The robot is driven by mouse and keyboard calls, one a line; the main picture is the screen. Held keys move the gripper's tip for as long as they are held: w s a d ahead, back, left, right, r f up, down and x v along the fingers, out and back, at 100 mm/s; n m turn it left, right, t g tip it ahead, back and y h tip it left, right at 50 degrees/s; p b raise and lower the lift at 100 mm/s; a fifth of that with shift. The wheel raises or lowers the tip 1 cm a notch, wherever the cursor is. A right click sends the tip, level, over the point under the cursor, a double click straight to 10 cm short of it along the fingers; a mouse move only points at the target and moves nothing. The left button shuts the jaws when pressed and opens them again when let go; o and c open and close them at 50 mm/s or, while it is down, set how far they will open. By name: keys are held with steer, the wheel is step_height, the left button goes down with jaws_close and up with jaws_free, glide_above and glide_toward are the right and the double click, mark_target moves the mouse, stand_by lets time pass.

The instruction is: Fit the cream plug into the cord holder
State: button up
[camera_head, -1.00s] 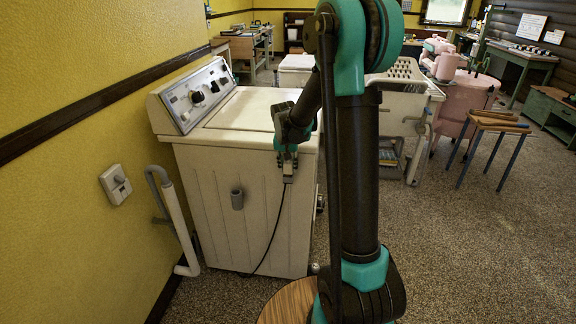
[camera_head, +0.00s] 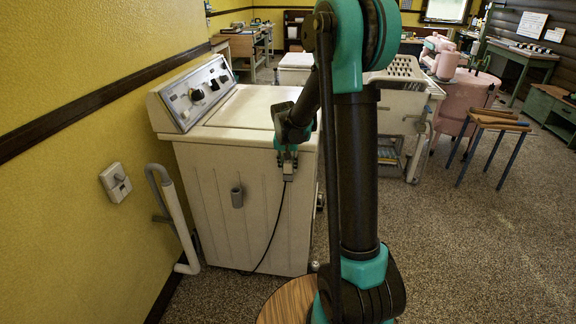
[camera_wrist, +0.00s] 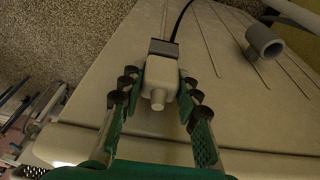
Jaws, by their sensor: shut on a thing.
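The cream plug (camera_wrist: 160,82) is between the two fingers of my gripper (camera_wrist: 155,100), seen in the wrist view, with its black cord running up out of that view. In the head view the plug (camera_head: 288,169) is in my gripper (camera_head: 287,160), in front of the washer's front panel. Its cord hangs down and curves to the floor. The cord holder (camera_head: 237,197) is a grey open cup on the washer front, left of and lower than the plug. In the wrist view the cord holder (camera_wrist: 264,41) is at the upper right, apart from the plug. The cup looks empty.
The cream washer (camera_head: 195,210) stands by the yellow wall. A wall outlet (camera_head: 115,183) and a white drain hose (camera_head: 178,222) are to its left. A white cart (camera_head: 405,115) and a wooden stool (camera_head: 495,125) stand to the right. Speckled floor is open at right.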

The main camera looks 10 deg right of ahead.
steer(key=shift+s+f, duration=0.1)
steer(key=shift+f, duration=0.25)
jaws_close()
stand_by(0.8)
steer(key=o, duration=1.2)
jaws_free()
steer(key=shift+o, duration=0.6)
steer(key=o, duration=0.4)
steer(key=shift+c, duration=0.2)
steer(key=shift+v, duration=3.5)
